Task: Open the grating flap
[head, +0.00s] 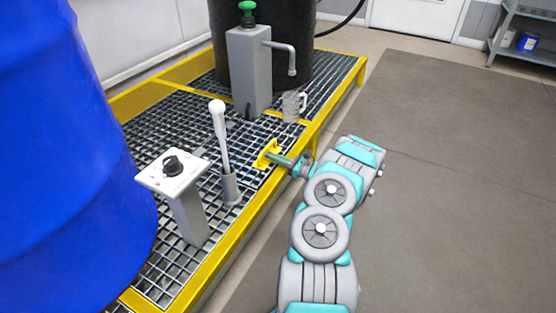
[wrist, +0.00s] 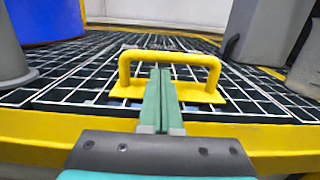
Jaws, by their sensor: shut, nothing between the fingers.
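The grating flap (wrist: 75,86) is a section of metal grid in the platform and looks flat, level with the grating around it. A yellow handle (wrist: 170,57) with a raised bar on a base plate is fixed to it. In the head view the handle (head: 267,153) sits near the platform's right edge. My gripper (wrist: 160,72) is shut, its two green fingers together and empty. The fingertips are at the handle's opening, just below the bar in the picture. I cannot tell whether they touch it or reach under it. In the head view my gripper (head: 279,158) comes from the right.
A yellow-edged platform (head: 226,252) carries a blue drum (head: 70,150), a control box with a black knob (head: 173,168), a white-topped lever (head: 220,135), a grey post with a green button (head: 250,70) and a dark drum (head: 290,40). The floor at right is clear.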

